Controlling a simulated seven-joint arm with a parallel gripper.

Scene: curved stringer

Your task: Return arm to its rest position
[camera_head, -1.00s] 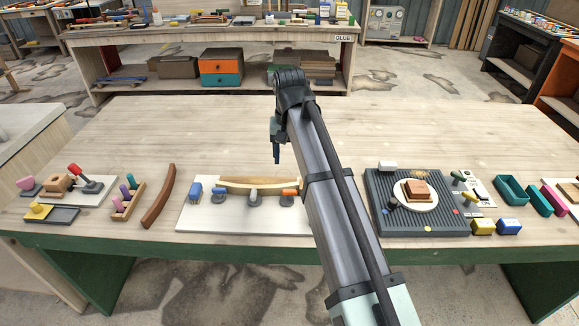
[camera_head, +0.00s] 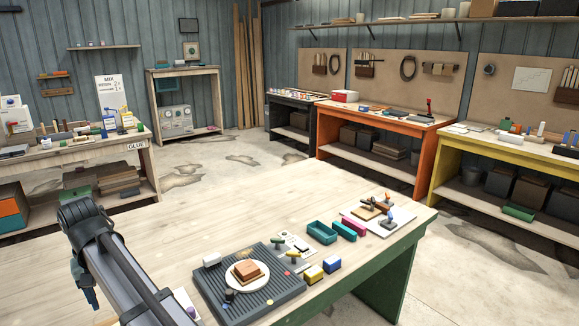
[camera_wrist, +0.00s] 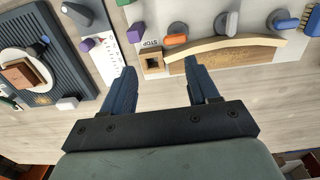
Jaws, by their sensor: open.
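My gripper (camera_wrist: 160,68) is open, with nothing between its two blue fingers in the wrist view. In that view it hangs above the bench, beside a white board (camera_wrist: 207,20) that holds a pale curved wooden strip (camera_wrist: 225,45) with a browner piece along its inner edge. In the head view my arm reaches up from the bottom left. A blue part of my gripper (camera_head: 84,288) shows at its left side, and the fingertips are not clearly visible. The curved strip is not visible in the head view.
A dark ribbed mat (camera_head: 215,290) bears a white plate (camera_head: 262,283) with a brown block (camera_head: 248,271). The bench top (camera_head: 240,210) behind the mat is clear. Other workbenches stand farther back.

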